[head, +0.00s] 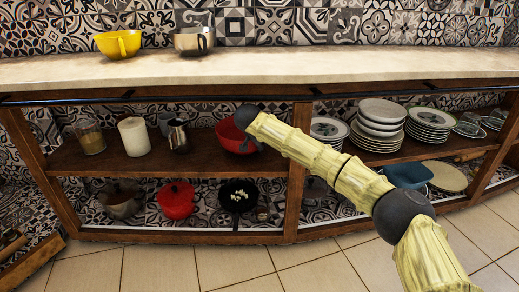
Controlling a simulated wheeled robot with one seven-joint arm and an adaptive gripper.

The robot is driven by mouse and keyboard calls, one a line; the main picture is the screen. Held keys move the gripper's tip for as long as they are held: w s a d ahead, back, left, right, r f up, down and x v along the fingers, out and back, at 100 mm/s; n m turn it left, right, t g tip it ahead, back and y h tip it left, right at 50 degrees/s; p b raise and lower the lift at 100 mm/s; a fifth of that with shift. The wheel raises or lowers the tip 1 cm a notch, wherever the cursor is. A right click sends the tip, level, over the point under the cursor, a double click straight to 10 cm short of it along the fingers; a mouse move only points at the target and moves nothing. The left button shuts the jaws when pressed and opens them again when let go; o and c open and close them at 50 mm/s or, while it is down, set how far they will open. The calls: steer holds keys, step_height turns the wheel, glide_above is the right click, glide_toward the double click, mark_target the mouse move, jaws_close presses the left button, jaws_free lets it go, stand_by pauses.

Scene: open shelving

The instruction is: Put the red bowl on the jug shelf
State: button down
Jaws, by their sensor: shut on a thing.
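The red bowl (229,134) is at the right end of the left bay's middle shelf (105,160), next to the upright post. My gripper (254,144) is shut on the bowl's right side, and my arm covers part of it. The bowl looks slightly tilted; whether it touches the shelf board or hangs just above it I cannot tell. A metal jug (179,136) stands on the same shelf to the left of the bowl, with a gap between them.
A white canister (134,137) and a glass jar (90,138) stand further left. A red pot (176,200) and a black pan (238,196) are below. Plate stacks (376,130) fill the right bay. A wooden post (298,165) divides the bays. The countertop (300,66) overhangs the shelf.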

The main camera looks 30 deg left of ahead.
steer(key=shift+f+b, duration=0.35)
steer(key=shift+f, duration=0.4)
steer(key=shift+s+d+r, duration=0.1)
steer(key=shift+s+r, duration=0.1)
steer(key=shift+w+f+b, duration=0.1)
steer(key=shift+f+b, duration=0.1)
steer(key=shift+b, duration=0.25)
steer(key=shift+r, duration=0.1)
steer(key=c, duration=1.2)
jaws_free()
steer(key=shift+o, duration=0.2)
steer(key=shift+r, duration=0.2)
steer(key=p+v, duration=0.5)
steer(key=v, duration=0.6)
steer(key=shift+s, duration=0.45)
